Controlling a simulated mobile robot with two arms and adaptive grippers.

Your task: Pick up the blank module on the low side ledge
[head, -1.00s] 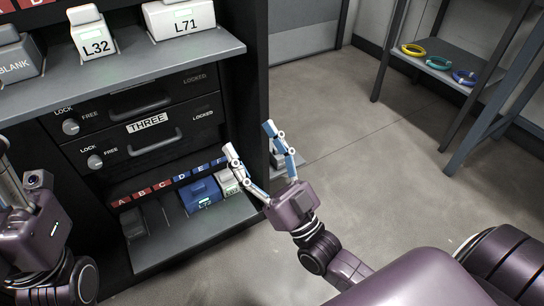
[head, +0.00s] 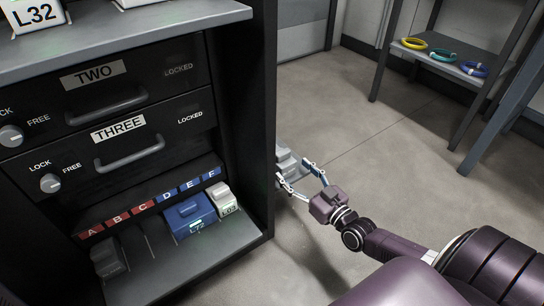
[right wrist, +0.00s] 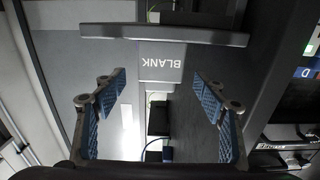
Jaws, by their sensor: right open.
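The blank module (head: 286,158) is a grey block on the low side ledge, just right of the cabinet's side wall. In the right wrist view its white BLANK label (right wrist: 161,62) faces me, with a wide grey bar (right wrist: 165,34) beyond it. My right gripper (head: 294,171) is open at the module's near side. In the right wrist view its two blue-padded fingers (right wrist: 160,88) stand wide apart, one on each side of the label, with nothing between the pads. Part of the module and most of the ledge are hidden by the fingers and cabinet wall. My left gripper is out of view.
The dark cabinet has drawers labelled TWO (head: 94,75) and THREE (head: 118,130). Its lower bay holds a blue module (head: 188,212) and a pale module (head: 223,200). A rack shelf (head: 440,62) with coloured rings stands at the back right. The floor between is clear.

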